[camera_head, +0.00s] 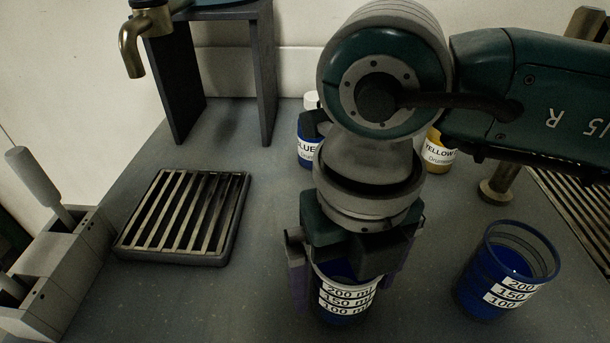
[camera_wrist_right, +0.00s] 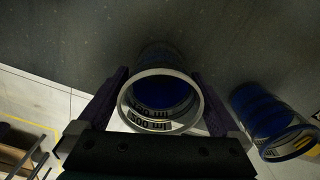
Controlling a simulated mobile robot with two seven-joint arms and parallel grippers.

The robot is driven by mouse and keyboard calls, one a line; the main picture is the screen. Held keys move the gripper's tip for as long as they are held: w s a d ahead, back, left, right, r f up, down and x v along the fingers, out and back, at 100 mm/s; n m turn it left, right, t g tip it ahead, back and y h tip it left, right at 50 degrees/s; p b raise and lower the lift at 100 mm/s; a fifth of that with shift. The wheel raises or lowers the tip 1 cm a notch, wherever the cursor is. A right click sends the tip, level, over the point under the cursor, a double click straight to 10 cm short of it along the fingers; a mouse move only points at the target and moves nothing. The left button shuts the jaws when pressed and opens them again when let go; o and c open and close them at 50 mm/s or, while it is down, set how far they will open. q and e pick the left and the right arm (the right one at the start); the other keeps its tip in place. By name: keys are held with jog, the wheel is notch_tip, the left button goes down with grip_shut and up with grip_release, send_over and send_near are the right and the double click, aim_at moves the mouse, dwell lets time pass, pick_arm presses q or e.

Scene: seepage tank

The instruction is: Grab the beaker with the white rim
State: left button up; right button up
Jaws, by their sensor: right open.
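The beaker with the white rim (camera_wrist_right: 127,101) stands upright between the fingers of my right gripper (camera_wrist_right: 158,80) in the right wrist view. Its rim is pale and its inside is dark blue. In the head view the same beaker (camera_head: 345,297) shows its white volume labels below my right gripper (camera_head: 340,285), which hides its rim. The right gripper points down, is open, and has one finger on each side of the beaker. My left gripper is not in view.
A second beaker with a blue rim (camera_head: 508,270) stands to the right. A slotted drain tray (camera_head: 183,216) lies at left. A blue bottle (camera_head: 307,150) and a yellow bottle (camera_head: 438,155) stand behind the arm. The counter between tray and gripper is clear.

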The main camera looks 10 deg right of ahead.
jog(key=c, duration=1.2)
jog(key=shift+c, duration=0.2)
